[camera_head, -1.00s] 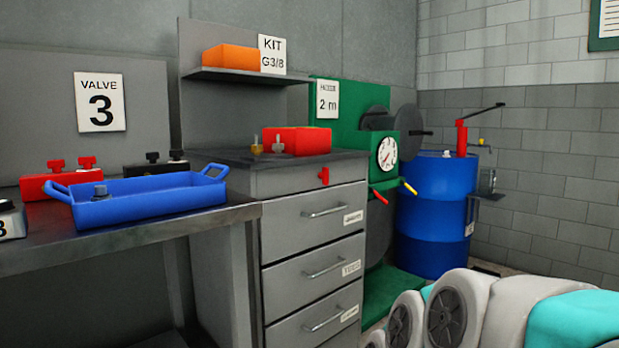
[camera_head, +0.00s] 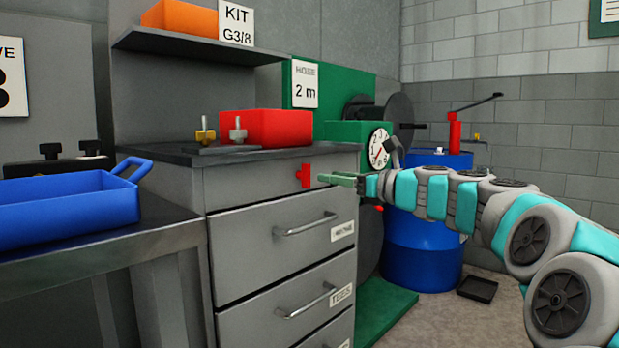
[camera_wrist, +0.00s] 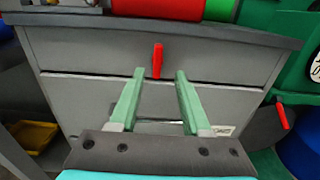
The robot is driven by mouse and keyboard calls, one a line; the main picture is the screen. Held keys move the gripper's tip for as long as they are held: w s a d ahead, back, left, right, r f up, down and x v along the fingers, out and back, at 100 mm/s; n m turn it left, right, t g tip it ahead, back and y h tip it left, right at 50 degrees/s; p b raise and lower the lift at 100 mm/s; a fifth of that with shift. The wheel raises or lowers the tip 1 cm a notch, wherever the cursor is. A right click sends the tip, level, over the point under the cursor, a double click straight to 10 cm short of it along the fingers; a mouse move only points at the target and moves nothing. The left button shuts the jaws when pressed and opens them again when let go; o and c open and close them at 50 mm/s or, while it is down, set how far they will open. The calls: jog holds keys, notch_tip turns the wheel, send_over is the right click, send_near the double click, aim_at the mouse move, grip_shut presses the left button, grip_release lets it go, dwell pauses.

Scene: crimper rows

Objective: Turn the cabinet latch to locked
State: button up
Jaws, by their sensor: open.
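The cabinet latch is a small red handle (camera_head: 304,175) near the top of the grey drawer cabinet (camera_head: 262,185), above the top drawer. In the wrist view the red latch (camera_wrist: 157,61) hangs upright, its long part pointing down. My gripper (camera_head: 338,179) has green fingers and is to the right of the latch in the head view, at about the same height. In the wrist view my gripper (camera_wrist: 158,75) is open and empty, with the latch seen between and beyond the fingertips. The fingers look apart from the latch; the exact gap cannot be told.
A red box (camera_head: 268,128) and small fittings sit on the cabinet top. A workbench with a blue tray (camera_head: 70,212) stands at left. The green hose stand (camera_head: 350,135) and a blue drum (camera_head: 425,240) are behind my arm. A yellow bin (camera_wrist: 35,137) lies low at left.

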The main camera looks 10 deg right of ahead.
aim_at(309, 174)
jog(key=x, duration=0.7)
jog(key=shift+a+b, duration=0.25)
jog(key=shift+b, duration=0.15)
jog(key=shift+c, duration=0.4)
grip_shut()
